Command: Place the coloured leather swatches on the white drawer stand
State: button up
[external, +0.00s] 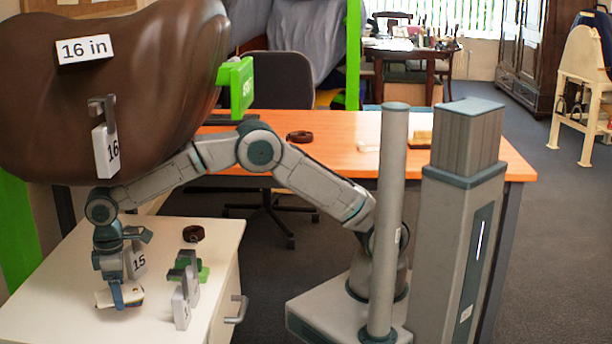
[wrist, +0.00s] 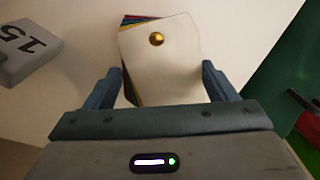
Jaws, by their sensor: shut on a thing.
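The leather swatches (wrist: 165,60) are a stack with a cream sheet on top, a brass stud through it and red, blue, green and yellow edges showing at the left. My gripper (wrist: 160,72) has one finger on each side of the stack and is shut on it. In the external view my gripper (external: 121,295) points down over the white drawer stand (external: 55,270), with the swatches (external: 104,298) at its fingertips. They are at or very close to the stand's top; I cannot tell whether they touch it.
A grey block marked 15 (external: 136,262) stands just behind my gripper. Grey and green gauges (external: 184,290) and a dark coil (external: 193,233) are to its right on the stand. The large brown saddle form (external: 130,90) hangs above. The stand's left part is clear.

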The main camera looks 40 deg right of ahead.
jog(key=shift+f+b, duration=0.35)
jog(key=shift+f, duration=1.3)
jog(key=shift+f, duration=0.1)
jog(key=o, duration=1)
jog(key=shift+o, duration=0.2)
jog(key=shift+r+p, duration=0.85)
jog(key=shift+r, duration=2)
